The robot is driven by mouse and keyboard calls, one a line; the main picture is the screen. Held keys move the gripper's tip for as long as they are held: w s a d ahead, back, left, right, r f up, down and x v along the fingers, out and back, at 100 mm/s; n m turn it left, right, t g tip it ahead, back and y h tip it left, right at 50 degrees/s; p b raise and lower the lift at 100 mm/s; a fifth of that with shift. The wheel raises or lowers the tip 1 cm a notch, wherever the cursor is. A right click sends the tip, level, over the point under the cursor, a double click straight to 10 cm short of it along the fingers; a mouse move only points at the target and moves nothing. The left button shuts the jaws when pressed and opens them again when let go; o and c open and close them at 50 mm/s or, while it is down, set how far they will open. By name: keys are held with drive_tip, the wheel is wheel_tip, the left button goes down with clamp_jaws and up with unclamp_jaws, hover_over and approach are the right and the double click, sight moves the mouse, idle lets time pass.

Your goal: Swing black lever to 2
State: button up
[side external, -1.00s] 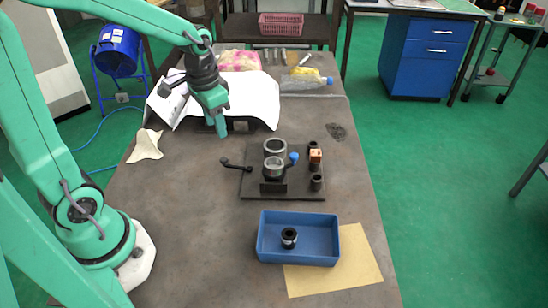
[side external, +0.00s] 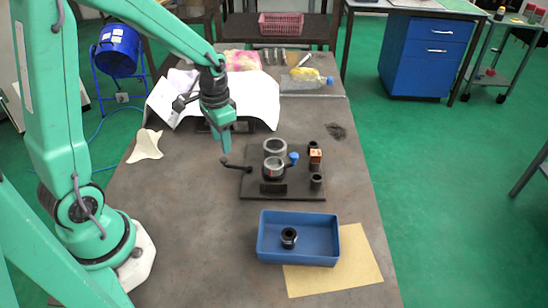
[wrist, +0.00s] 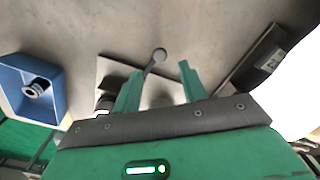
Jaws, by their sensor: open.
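The black lever (side external: 238,166) sticks out to the left of the chuck fixture (side external: 274,150), its round knob at the outer end. In the wrist view the lever knob (wrist: 160,55) shows just beyond and between my fingertips. My gripper (side external: 227,149) is open, pointing down just above the knob; the wrist view also shows its two fingers (wrist: 160,68) apart with nothing gripped. I cannot tell whether the fingers are level with the knob. A blue-ended handle (side external: 293,157) is on the fixture's right side. No position number on the fixture is readable.
A blue tray (side external: 262,236) holding a black ring part (side external: 289,237) stands in front of the fixture. Black posts and a copper-coloured block (side external: 315,155) are on the plate's right. White papers on a dark stand lie behind my gripper.

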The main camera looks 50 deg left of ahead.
sight(224, 159)
drive_tip(key=shift+f, duration=2.7)
clamp_jaws()
